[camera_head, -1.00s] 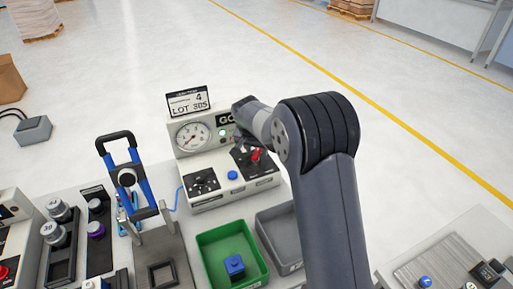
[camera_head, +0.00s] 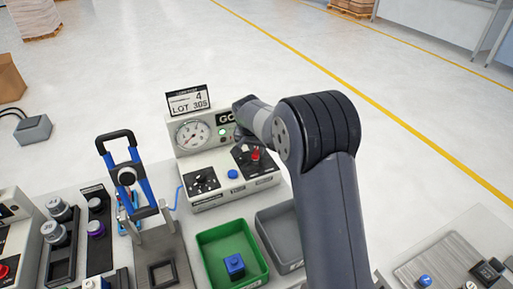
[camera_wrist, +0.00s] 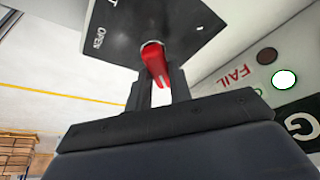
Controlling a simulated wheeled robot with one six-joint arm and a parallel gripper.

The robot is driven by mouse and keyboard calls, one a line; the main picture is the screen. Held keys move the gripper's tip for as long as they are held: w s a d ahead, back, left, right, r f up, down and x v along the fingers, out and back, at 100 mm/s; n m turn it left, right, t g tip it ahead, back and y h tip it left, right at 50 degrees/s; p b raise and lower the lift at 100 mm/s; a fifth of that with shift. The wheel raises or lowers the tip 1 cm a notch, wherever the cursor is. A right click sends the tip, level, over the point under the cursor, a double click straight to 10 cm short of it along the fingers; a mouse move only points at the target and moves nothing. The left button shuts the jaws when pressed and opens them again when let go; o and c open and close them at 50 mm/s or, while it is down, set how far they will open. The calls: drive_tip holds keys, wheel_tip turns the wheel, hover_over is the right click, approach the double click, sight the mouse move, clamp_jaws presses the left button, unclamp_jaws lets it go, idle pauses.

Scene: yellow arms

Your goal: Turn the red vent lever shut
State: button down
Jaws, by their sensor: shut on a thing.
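The red vent lever (camera_head: 256,155) stands on a black plate (camera_head: 246,161) on the right part of the white test box. In the wrist view the lever (camera_wrist: 155,62) sits between the two dark fingers of my gripper (camera_wrist: 158,82), which is shut on it. The black plate (camera_wrist: 140,28) there shows the word OPEN to the left of the lever; its other lettering is cut off. In the head view my wrist and arm hide much of the gripper.
The box carries a round gauge (camera_head: 193,135), a lit green lamp (camera_head: 222,132) and a blue button (camera_head: 233,174). A green bin (camera_head: 207,243) holding a blue part and a grey bin (camera_head: 276,223) stand in front. A blue-handled toggle press (camera_head: 128,177) stands to the left.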

drive_tip(key=n, duration=0.2)
drive_tip(key=n+y, duration=0.1)
drive_tip(key=n, duration=0.1)
drive_tip(key=shift+a+y+b, duration=0.2)
drive_tip(key=shift+y+b, duration=0.1)
drive_tip(key=n, duration=0.1)
drive_tip(key=n+y, duration=0.1)
drive_tip(key=n, duration=0.1)
drive_tip(key=n+b, duration=0.1)
drive_tip(key=shift+a+y, duration=0.25)
drive_tip(key=shift+y, duration=0.15)
drive_tip(key=n, duration=0.2)
drive_tip(key=n+g+y+b, duration=0.1)
drive_tip(key=n, duration=0.2)
drive_tip(key=shift+s+a, duration=0.15)
drive_tip(key=shift+a, duration=0.05)
drive_tip(key=shift+s+a+n+g+y+b, duration=0.1)
drive_tip(key=shift+n+g+y+b, duration=0.25)
drive_tip(key=shift+n, duration=0.6)
drive_tip(key=shift+s+n+g+y+b, duration=0.1)
drive_tip(key=shift+n+g+y+b, duration=0.25)
drive_tip(key=shift+n, duration=0.6)
drive_tip(key=c, duration=1.3)
unclamp_jaws()
